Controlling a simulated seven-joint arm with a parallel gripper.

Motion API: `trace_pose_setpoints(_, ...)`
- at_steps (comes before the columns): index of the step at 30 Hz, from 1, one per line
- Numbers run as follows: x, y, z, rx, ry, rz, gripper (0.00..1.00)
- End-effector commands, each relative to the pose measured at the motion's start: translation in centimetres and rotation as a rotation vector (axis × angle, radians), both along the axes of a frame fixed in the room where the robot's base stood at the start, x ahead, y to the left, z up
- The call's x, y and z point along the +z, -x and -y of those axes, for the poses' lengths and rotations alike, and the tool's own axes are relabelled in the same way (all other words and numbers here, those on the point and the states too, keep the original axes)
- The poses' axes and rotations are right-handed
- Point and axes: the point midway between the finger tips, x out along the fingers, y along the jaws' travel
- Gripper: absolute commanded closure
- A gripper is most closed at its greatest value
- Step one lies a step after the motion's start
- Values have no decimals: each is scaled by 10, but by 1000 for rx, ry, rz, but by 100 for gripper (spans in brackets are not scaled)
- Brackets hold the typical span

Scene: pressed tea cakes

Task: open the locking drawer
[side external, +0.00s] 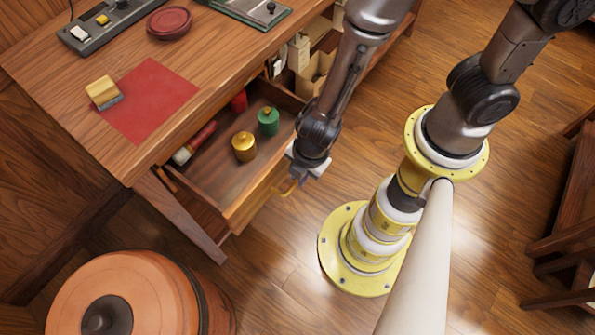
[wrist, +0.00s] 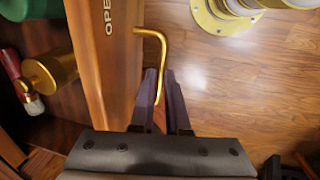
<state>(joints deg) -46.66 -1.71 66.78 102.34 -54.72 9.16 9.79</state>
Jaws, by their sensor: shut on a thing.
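The drawer (side external: 205,188) stands pulled out from under the desk, with its inside in view. Its wooden front (wrist: 112,75) carries lettering that starts "OPE"; the rest is cut off. A bent brass handle (wrist: 152,33) sticks out from that front, and in the side view it shows faintly below my gripper (side external: 297,178). In the wrist view my gripper's two dark fingers (wrist: 160,88) are close together at the lower end of the handle, shut on it. The exact contact is partly hidden by the fingers. No lock is clearly visible.
In the drawer are a gold canister (side external: 244,147), a green canister (side external: 268,121), a red item (side external: 238,101) and a red-handled brush (side external: 195,143). A red mat (side external: 150,98) lies on the desk. A round orange lid (side external: 135,295) stands front left. The floor (side external: 290,270) before the drawer is clear.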

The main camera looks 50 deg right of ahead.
Motion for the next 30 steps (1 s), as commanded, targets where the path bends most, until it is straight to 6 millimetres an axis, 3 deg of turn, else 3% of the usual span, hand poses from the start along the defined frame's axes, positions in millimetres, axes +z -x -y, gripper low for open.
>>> trace_pose_setpoints(3,1,-1,-1,0,-1,3,100)
trace_pose_setpoints(4,1,-1,-1,0,-1,3,81)
trace_pose_setpoints(8,1,-1,-1,0,-1,2,58)
trace_pose_setpoints(20,4,0,-1,0,-1,2,56)
trace_pose_setpoints(30,39,6,-1,1,-2,3,56)
